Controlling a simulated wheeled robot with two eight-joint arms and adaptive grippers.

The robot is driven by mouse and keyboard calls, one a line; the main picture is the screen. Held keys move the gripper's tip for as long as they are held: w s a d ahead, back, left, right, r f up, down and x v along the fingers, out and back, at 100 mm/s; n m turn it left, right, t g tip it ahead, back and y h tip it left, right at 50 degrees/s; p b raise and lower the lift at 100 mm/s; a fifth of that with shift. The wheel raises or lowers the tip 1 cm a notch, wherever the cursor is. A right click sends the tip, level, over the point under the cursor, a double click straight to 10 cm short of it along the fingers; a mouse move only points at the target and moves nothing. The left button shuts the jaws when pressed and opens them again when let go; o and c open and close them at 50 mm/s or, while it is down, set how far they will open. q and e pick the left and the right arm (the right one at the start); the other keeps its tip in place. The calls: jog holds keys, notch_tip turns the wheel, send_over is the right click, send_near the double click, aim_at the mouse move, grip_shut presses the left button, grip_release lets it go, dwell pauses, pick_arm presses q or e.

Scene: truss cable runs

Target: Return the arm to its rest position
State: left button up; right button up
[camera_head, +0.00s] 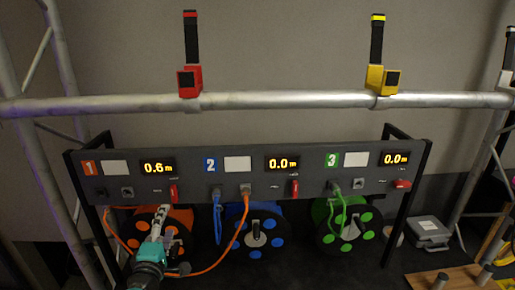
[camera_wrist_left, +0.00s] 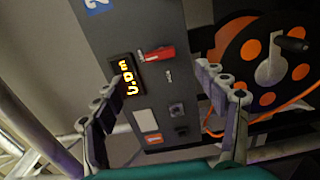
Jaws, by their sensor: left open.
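My left gripper (camera_head: 160,226) is in front of the orange cable reel (camera_head: 180,219) below station 1 of the dark panel (camera_head: 130,188). In the left wrist view my left gripper (camera_wrist_left: 155,78) has its fingers wide apart, with nothing between them; the panel's station 1 lies beyond. The orange reel (camera_wrist_left: 255,48) shows at the right there. An orange cable (camera_head: 222,257) runs from below my gripper up to a socket at station 2. My right gripper is in neither view.
A blue reel (camera_head: 258,240) and a green reel (camera_head: 345,225) hang below the panel. A horizontal truss tube (camera_head: 280,101) above carries a red clamp (camera_head: 189,80) and a yellow clamp (camera_head: 382,79). Displays read 0.6 m, 0.0 m and 0.0 m. A grey case (camera_head: 428,232) stands at right.

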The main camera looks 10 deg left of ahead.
pick_arm(q)
jog(key=s+d+f+m+g+h+b, duration=0.2)
jog(key=d+f+m+h+b, duration=0.15)
jog(key=d+f+m, duration=0.35)
jog(key=s+d+f+m+g+h+b, duration=0.25)
jog(key=d+f+m+b, duration=0.2)
jog(key=d, duration=0.55)
jog(key=s+f+m+g+y+b, duration=0.2)
jog(key=s+f+m+g+b, duration=0.3)
jog(key=s+f+m, duration=0.3)
jog(key=s+f+g, duration=0.1)
jog(key=s+f, duration=0.3)
jog(key=f, duration=0.3)
jog(key=shift+s+d+f, duration=0.15)
jog(key=shift+d, duration=0.05)
jog(key=shift+m, duration=0.25)
jog(key=shift+c, duration=0.3)
